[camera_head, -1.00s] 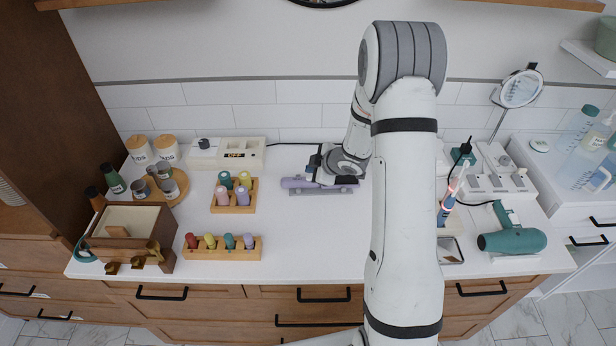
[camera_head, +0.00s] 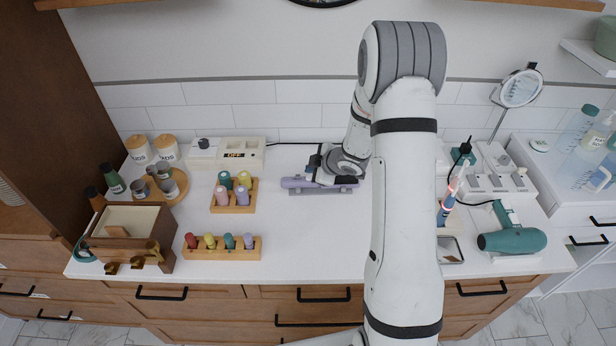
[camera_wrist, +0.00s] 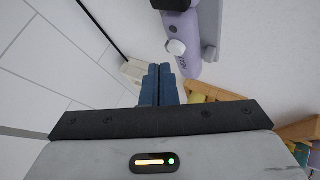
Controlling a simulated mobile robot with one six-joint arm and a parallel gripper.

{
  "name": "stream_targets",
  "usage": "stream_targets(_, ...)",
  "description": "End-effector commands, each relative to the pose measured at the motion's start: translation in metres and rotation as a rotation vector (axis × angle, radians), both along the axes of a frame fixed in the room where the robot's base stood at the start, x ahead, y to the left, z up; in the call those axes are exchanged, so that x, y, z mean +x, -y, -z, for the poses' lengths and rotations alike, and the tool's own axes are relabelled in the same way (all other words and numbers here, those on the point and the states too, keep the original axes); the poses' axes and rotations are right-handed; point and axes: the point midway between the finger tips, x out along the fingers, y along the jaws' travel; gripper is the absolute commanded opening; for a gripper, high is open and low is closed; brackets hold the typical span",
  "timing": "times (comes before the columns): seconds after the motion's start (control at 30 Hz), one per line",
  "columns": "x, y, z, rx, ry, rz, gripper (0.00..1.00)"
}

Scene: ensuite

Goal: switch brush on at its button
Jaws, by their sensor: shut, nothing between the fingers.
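A lavender handled device, which looks like the brush (camera_head: 292,183), lies on a grey rest on the white counter. In the wrist view its lavender handle (camera_wrist: 190,30) shows at the top, with a round pale button (camera_wrist: 175,47) on its side and small dark markings near the end. My gripper (camera_head: 314,172) is above the handle. Its blue fingers (camera_wrist: 160,68) are shut together and empty, their tips just short of the button in the picture. I cannot tell whether they touch anything. My wrist hides part of the brush in the head view.
Left of the brush stand wooden racks (camera_head: 245,209) of coloured bottles and a white box reading OFF (camera_head: 235,155). A toothbrush (camera_head: 447,205) and a teal hair dryer (camera_head: 512,241) are at the right. The front middle counter is clear.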

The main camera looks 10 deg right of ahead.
Motion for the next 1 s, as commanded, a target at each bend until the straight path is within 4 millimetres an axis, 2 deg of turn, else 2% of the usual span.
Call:
stream_targets(0.17,-0.0006,-0.0001,0.0081,0.0,-0.001,-0.001,0.0)
stream_targets(1.0,-0.0006,-0.0001,0.0134,0.0,0.0,0.0,0.0)
